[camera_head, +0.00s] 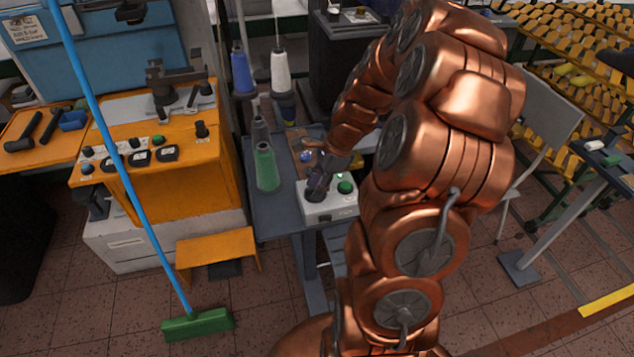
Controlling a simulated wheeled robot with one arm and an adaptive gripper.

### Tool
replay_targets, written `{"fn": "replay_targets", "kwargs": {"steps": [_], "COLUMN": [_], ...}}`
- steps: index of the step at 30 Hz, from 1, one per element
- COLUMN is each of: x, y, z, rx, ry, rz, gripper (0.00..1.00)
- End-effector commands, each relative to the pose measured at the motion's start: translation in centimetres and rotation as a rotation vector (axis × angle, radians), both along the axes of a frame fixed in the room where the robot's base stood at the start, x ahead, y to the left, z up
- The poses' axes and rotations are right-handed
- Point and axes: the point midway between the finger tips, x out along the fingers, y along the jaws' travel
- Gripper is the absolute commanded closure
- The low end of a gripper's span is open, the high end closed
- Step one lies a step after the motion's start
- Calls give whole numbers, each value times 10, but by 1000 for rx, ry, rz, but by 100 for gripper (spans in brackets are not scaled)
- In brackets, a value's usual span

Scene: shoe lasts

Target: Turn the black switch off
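A small white control box (332,211) sits on a blue-grey table (272,217) near the middle of the head view. A round green button (345,187) is on the right part of its top. My copper arm reaches over from the right, and my dark gripper (317,190) points down at the left part of the box top. The gripper covers that part, so I cannot make out the black switch or its position. The fingers are small and dark here, and I cannot tell whether they are open, shut or touching the switch.
Green (266,168), blue (241,71) and white (281,72) thread cones stand left of and behind the box. An orange machine (190,180) with knobs is at left, with a blue-handled broom (197,324) before it. A grey chair (545,125) is at right.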

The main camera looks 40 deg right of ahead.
Motion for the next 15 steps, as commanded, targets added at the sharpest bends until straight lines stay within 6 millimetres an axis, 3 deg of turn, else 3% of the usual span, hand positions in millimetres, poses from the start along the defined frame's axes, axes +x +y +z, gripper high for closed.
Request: {"fn": "replay_targets", "kwargs": {"steps": [6,15], "x": [0,0], "y": [0,0], "z": [0,0], "rx": [0,0], "ry": [-1,-1], "rz": [0,0], "gripper": [66,97]}}
